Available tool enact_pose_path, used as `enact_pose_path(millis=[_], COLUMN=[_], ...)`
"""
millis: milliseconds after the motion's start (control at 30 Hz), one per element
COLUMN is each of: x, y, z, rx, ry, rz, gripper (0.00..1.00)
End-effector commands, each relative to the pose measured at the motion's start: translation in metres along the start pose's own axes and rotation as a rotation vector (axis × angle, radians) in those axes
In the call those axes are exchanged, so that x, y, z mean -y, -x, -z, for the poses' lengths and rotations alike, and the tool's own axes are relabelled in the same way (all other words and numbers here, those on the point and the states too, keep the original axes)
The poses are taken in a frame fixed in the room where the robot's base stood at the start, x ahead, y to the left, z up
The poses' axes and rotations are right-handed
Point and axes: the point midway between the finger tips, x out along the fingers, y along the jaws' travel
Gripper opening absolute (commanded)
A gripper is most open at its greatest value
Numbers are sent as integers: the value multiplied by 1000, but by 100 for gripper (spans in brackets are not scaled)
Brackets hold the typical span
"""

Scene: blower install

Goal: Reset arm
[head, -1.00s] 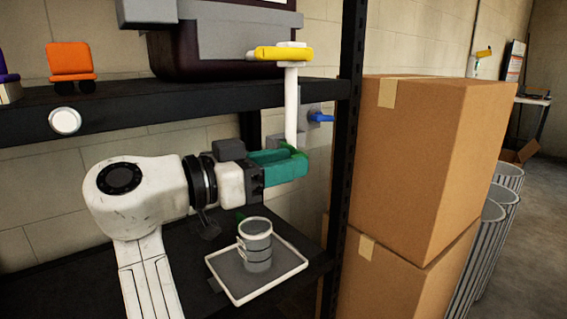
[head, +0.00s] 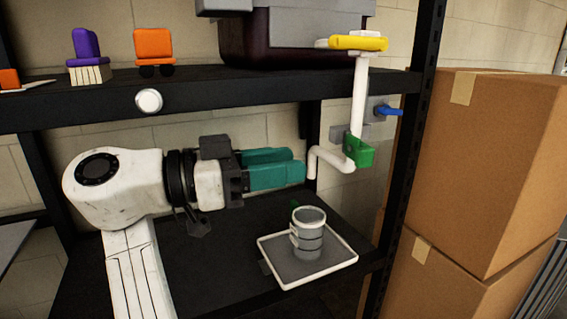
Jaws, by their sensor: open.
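My gripper (head: 306,172) has teal fingers and points right, between the two shelves in the head view. A gap shows between its fingers, and nothing is held in it. A white pipe (head: 359,95) with a bent lower end stands just right of the fingertips. A green block (head: 358,152) sits on the pipe near its bend. The fingertips look close to the pipe's bent end, and I cannot tell whether they touch it.
A grey cup (head: 309,238) stands on a white-rimmed tray (head: 323,284) on the lower shelf below my gripper. The upper shelf (head: 200,101) and its black post (head: 414,140) frame the space. Cardboard boxes (head: 488,170) are stacked at the right. A blue handle (head: 388,111) juts out beside the pipe.

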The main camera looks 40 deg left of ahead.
Motion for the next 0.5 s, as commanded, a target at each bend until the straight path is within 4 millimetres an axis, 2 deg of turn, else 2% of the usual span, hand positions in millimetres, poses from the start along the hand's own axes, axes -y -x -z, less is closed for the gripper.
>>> enact_pose_path(millis=[333,433,500], x=[0,-4,-10], y=[0,-17,-38], z=[0,-18,-41], rx=[0,29,71], ry=[0,31,72], rz=[0,-9,-18], gripper=[40,40,40])
